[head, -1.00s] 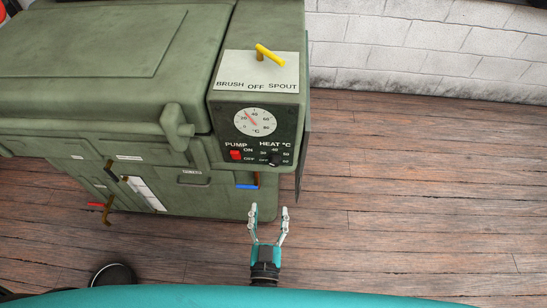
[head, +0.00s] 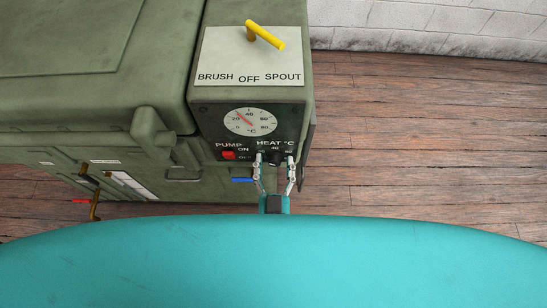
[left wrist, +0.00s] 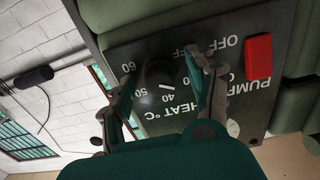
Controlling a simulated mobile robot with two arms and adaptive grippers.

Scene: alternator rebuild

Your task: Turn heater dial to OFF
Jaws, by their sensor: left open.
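The heater dial is a black round knob (left wrist: 160,76) on the dark control panel, under the HEAT °C label. Its white mark points toward about 40 in the left wrist view. In the head view the dial (head: 275,159) is partly hidden by my gripper. My left gripper (head: 275,160) is open, with one fingertip on each side of the dial. In the left wrist view the gripper (left wrist: 162,72) also has the knob between its fingers; I cannot tell whether they touch it. One finger partly covers the heater's OFF lettering. My right gripper is not in view.
A red pump switch (head: 229,155) sits left of the dial. A round gauge (head: 250,121) is above, and a yellow lever (head: 266,36) stands on the BRUSH/OFF/SPOUT plate (head: 220,55). A blue handle (head: 243,180) is below. The wooden floor at right is clear.

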